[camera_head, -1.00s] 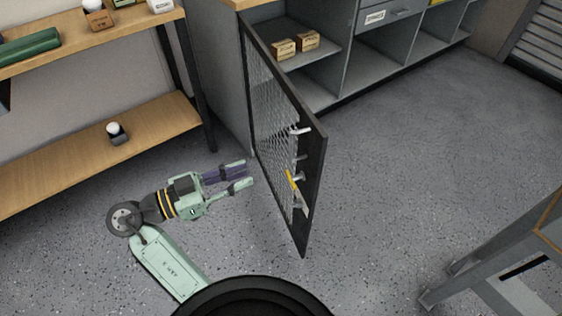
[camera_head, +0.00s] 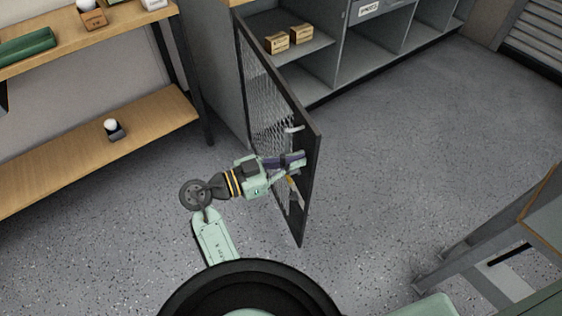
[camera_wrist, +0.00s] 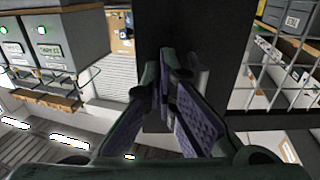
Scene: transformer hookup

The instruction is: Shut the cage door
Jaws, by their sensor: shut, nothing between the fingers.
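The cage door (camera_head: 265,112) is a dark-framed wire mesh panel, hinged at the left end of the grey cabinet and standing open, sticking out into the room. Silver handle and latch parts sit near its free edge; a yellow piece there is partly hidden by my gripper. My gripper (camera_head: 300,160) is shut and empty, at the door's left face near the free edge. In the wrist view my shut fingers (camera_wrist: 168,75) overlap the door's dark frame (camera_wrist: 165,25), with mesh on the right. I cannot tell whether they touch it.
A wooden shelf unit (camera_head: 160,105) stands at the left. A grey table (camera_head: 490,245) stands at the lower right. The floor right of the door is clear.

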